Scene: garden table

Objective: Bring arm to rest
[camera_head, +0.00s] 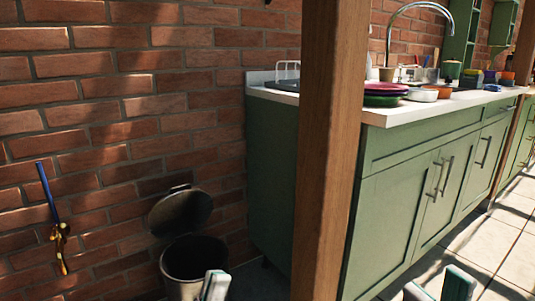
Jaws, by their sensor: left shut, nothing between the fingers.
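My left gripper (215,286) shows at the bottom edge, left of the wooden post, in front of the open bin. Its pale fingertips are together with nothing between them. My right gripper (440,288) shows at the bottom edge on the right, in front of the green cabinet and the paving. Its two fingertips stand apart, with nothing seen between them. Both arms are cut off below the frame, so their pose is hidden.
A thick wooden post (328,150) stands between the grippers. A metal bin (192,262) with its lid up stands by the brick wall (120,120). A green cabinet (415,200) carries a pale counter (400,115) with stacked bowls (384,95). Tiled floor (490,245) lies open at right.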

